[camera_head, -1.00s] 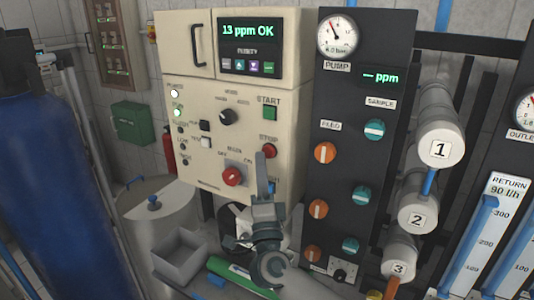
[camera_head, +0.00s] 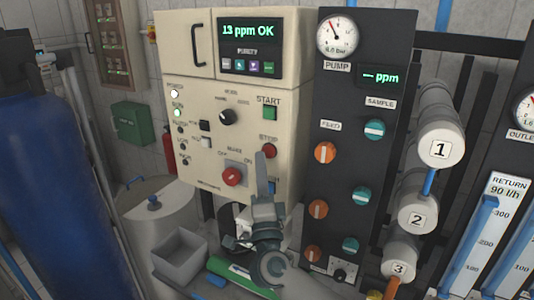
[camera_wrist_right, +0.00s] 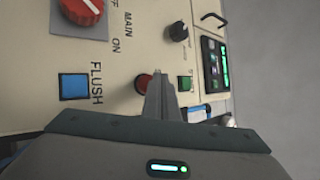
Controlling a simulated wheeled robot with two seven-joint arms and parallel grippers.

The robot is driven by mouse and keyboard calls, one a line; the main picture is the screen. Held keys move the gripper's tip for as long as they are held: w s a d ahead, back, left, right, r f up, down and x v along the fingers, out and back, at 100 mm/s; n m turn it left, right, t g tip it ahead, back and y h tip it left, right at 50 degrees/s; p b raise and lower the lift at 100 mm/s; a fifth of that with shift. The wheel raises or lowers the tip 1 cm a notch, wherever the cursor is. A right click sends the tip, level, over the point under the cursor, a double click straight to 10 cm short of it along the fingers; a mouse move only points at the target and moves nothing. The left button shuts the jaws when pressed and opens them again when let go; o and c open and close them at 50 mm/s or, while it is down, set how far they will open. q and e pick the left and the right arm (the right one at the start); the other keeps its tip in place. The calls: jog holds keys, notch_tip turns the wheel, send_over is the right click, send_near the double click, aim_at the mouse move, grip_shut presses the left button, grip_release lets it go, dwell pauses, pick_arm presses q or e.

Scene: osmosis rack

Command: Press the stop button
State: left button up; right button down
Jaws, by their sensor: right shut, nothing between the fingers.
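The red round stop button (camera_head: 269,150) is on the right side of the cream control panel (camera_head: 190,105), below the green start button (camera_head: 270,112). My right gripper (camera_head: 261,156) is shut and empty, its fingers pointing up with the tips just below and left of the stop button in the head view. In the right wrist view the stop button (camera_wrist_right: 144,82) shows beside the shut fingertips (camera_wrist_right: 161,72), partly covered by them. I cannot tell whether the fingertips touch it. My left gripper is not in view.
A red rotary main switch (camera_head: 232,176) and a blue flush button (camera_wrist_right: 74,86) sit close by on the panel. A dark valve panel (camera_head: 345,180) stands to the right. A grey open box (camera_head: 180,251) and a blue cylinder (camera_head: 50,180) are at the left.

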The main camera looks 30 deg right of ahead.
jog(key=shift+w+d+p, duration=0.2)
jog(key=shift+d+p, duration=0.15)
jog(key=shift+w+d, duration=0.25)
jog(key=shift+d, duration=0.2)
dwell(1.0)
jog(key=shift+a+p, duration=0.15)
jog(key=shift+p, duration=0.15)
jog(key=shift+s+a+p, duration=0.4)
jog(key=shift+s+a, duration=0.05)
jog(key=shift+a, duration=0.2)
jog(key=shift+a, duration=0.1)
